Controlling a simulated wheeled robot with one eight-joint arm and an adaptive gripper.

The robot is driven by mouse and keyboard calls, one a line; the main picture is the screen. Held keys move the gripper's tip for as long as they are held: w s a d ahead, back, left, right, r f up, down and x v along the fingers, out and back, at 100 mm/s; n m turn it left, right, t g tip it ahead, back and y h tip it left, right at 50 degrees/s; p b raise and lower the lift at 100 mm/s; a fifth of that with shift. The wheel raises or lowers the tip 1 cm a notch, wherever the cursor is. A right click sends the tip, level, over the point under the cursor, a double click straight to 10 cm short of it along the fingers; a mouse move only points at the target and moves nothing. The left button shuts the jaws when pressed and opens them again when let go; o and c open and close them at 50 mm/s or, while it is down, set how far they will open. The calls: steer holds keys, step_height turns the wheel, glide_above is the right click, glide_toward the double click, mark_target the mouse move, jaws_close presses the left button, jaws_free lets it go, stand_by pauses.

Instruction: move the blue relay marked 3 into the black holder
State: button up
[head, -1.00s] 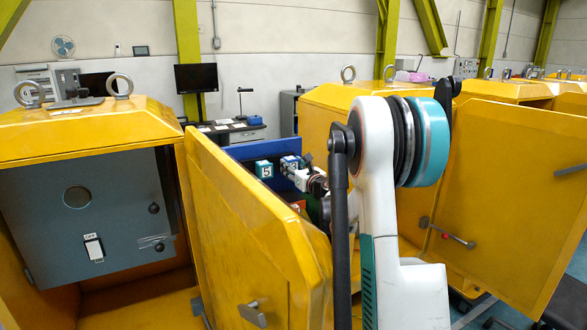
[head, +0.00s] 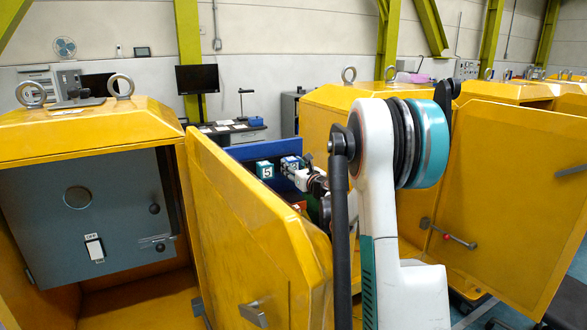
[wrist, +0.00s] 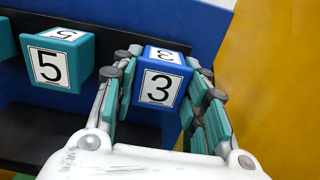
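The blue relay marked 3 (wrist: 163,80) is between the finger pads of my gripper (wrist: 164,88) in the wrist view. The pads lie close against its left and right sides, with no clear gap. Its numbered front and top face the camera. In the head view the relay (head: 290,163) shows small beside the teal relay, partly hidden by my gripper (head: 308,172). A black ledge (wrist: 45,135) runs below the relays in the wrist view; I cannot tell whether it is the black holder. My gripper's body hides the area below the relay.
A teal relay marked 5 (wrist: 58,62) stands close on the left, with another teal edge beyond it. A blue wall (wrist: 240,45) is behind, and a yellow panel (wrist: 285,80) is at the right. An open yellow door (head: 250,230) stands left of my arm.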

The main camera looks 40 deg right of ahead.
steer(key=o, duration=0.6)
